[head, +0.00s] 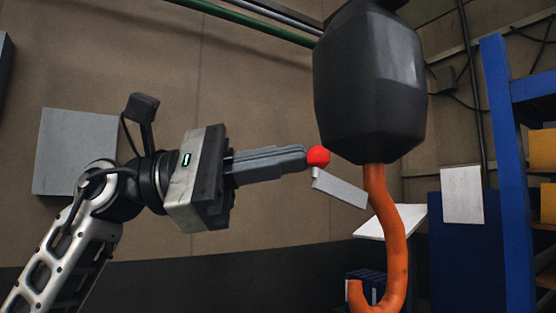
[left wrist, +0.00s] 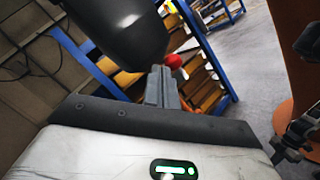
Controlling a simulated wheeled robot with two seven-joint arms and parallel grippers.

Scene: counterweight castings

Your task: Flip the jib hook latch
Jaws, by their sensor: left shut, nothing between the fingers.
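The orange jib hook (head: 388,225) hangs below a large black weight (head: 368,85). A flat grey latch plate (head: 340,187) slants down from near the red ball to the hook's shank. The red ball (head: 318,157) sits at the latch's upper left end. My left gripper (head: 303,158) is shut with nothing between its fingers, its tips at the red ball; whether they touch it I cannot tell. In the left wrist view the shut fingers (left wrist: 162,88) point toward the red ball (left wrist: 173,61), and the black weight (left wrist: 125,35) looms above.
A blue rack (head: 508,170) with yellow bins (head: 543,150) stands at the right. White panels (head: 462,194) show behind the hook. A grey board (head: 75,152) is on the wall at left. Open floor (left wrist: 245,60) shows in the left wrist view.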

